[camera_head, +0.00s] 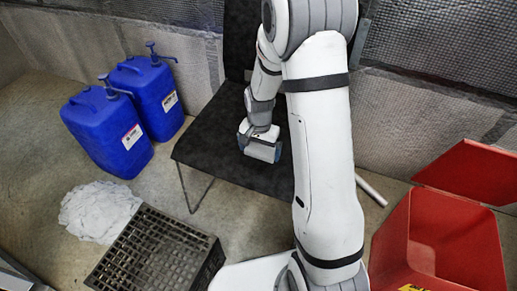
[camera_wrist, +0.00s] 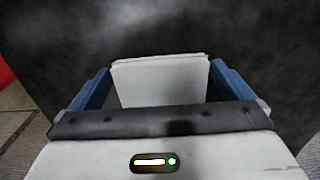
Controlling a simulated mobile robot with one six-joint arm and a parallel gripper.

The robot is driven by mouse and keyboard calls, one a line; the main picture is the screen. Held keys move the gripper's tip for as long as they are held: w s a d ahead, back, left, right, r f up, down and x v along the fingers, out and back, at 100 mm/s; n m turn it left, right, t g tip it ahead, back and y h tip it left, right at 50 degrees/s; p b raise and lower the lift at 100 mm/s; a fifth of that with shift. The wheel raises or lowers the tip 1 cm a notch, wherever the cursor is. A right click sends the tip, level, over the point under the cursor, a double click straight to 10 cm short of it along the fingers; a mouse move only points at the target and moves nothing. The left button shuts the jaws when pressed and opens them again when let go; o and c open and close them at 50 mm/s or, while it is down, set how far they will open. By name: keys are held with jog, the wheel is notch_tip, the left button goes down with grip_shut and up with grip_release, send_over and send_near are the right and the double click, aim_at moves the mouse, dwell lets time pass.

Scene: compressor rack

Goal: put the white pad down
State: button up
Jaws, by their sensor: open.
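The white pad (camera_wrist: 160,82) is a flat, pale slab. In the wrist view it stands between the two blue fingers of my gripper (camera_wrist: 158,70), in front of the dark seat surface. My gripper is open, with a finger close on each side of the pad; contact is hard to tell. In the head view my gripper (camera_head: 261,152) is low over the black chair seat (camera_head: 225,135). The pad cannot be told apart from the gripper there. Whether the pad's lower edge touches the seat is hidden.
Two blue jugs (camera_head: 108,130) with pumps stand at the left. A crumpled white cloth (camera_head: 100,210) lies on the floor beside a black crate (camera_head: 155,252). An open red box (camera_head: 440,240) is at the right. Bare seat shows left of my gripper.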

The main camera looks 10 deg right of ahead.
aim_at(260, 152)
notch_tip(260, 152, up, 12)
jog(key=p, duration=0.4)
jog(key=s+r+n, duration=0.3)
jog(key=s+r, duration=0.2)
jog(key=s, duration=0.4)
jog(key=s+r+n+t, duration=0.1)
jog(key=s+r+n, duration=0.3)
jog(key=s, duration=0.6)
notch_tip(260, 152, up, 2)
jog(key=shift+s+d+r, duration=0.1)
jog(key=shift+s+d, duration=0.05)
jog(key=shift+d, duration=0.25)
notch_tip(260, 152, up, 29)
jog(key=t+p, duration=0.1)
jog(key=p, duration=2.5)
jog(key=shift+s+d+r+t, duration=0.2)
jog(key=shift+d+t, duration=0.05)
jog(key=shift+t, duration=0.05)
jog(key=shift+a, duration=0.1)
